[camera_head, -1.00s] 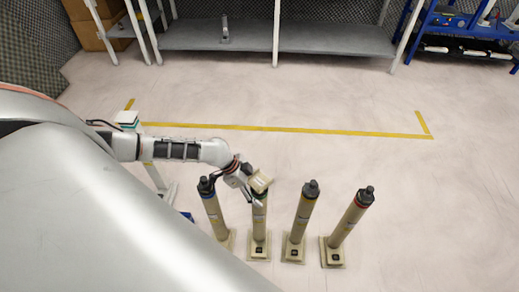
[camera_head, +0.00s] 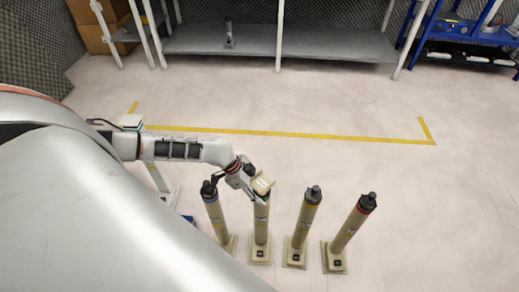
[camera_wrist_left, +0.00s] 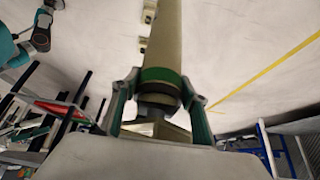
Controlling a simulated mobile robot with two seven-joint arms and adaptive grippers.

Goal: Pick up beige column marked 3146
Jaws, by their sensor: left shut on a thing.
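Several beige columns stand in a row on square beige bases. The second from the left, the green-banded column (camera_head: 261,226), has my left gripper (camera_head: 258,191) at its top end. In the left wrist view, the green-banded column (camera_wrist_left: 165,45) lies between the two fingers of my left gripper (camera_wrist_left: 160,98), which is shut on it near the green band. Its base is on the floor in the head view. Labels are too small to read, so I cannot tell which is 3146. My right gripper is not in view.
A blue-banded column (camera_head: 214,214) stands close on the left. A yellow-banded column (camera_head: 302,225) and a red-banded column (camera_head: 348,228) stand to the right. Yellow tape (camera_head: 290,134) marks the open floor behind. A grey shelf (camera_head: 340,47) stands at the back.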

